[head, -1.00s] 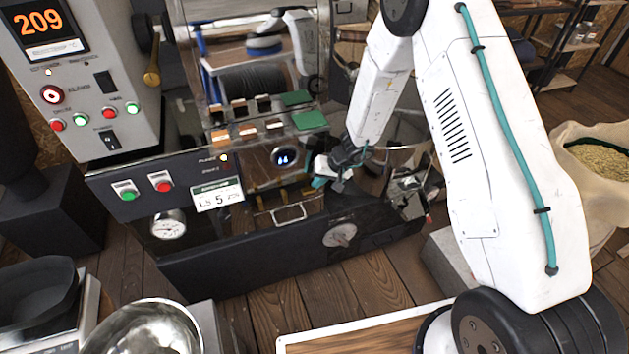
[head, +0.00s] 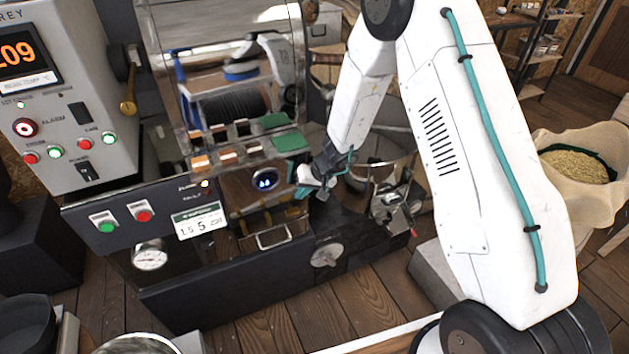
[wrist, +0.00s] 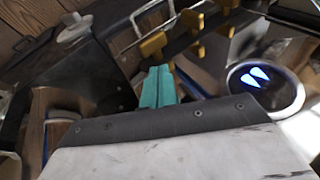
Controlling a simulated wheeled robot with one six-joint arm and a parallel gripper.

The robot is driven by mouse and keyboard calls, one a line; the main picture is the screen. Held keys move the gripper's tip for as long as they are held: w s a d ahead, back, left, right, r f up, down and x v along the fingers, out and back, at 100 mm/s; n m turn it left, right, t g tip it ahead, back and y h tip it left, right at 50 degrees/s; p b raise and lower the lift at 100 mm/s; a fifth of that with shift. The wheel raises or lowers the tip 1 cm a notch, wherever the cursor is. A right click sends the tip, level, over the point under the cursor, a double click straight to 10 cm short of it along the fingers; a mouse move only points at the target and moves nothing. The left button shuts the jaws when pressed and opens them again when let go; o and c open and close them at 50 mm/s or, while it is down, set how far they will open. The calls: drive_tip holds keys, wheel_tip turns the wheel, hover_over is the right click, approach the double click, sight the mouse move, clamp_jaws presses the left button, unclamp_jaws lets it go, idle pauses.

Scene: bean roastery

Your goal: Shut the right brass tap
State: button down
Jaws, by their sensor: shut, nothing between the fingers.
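Small brass taps sit in a row under the round lit display (head: 265,180) on the roaster's front. In the head view, the right brass tap (head: 297,212) is small and partly hidden by my gripper (head: 298,188). In the wrist view, the row is seen from the other side, and the tap nearest my fingers (wrist: 153,44) appears to be that right one. My gripper's teal fingers (wrist: 160,80) are shut and empty, with their tips close to this tap. I cannot tell whether they touch it.
A control panel with buttons (head: 125,220) stands left. A metal bracket-like part (head: 395,205) is right of my gripper. A bean sack (head: 590,165) stands far right.

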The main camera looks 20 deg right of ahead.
drive_tip(key=d+v, duration=0.1)
drive_tip(key=v, duration=0.8)
drive_tip(key=s+d+r+h, duration=0.2)
drive_tip(key=s+d+r, duration=0.1)
drive_tip(key=s+r, duration=1.1)
drive_tip(key=s+d+r+g+h, duration=0.1)
drive_tip(key=s+d+r+h, duration=0.2)
drive_tip(key=s+r, duration=1.2)
drive_tip(key=s, duration=0.7)
drive_tip(key=shift+s+d+g, duration=0.25)
drive_tip(key=shift+d+g, duration=0.05)
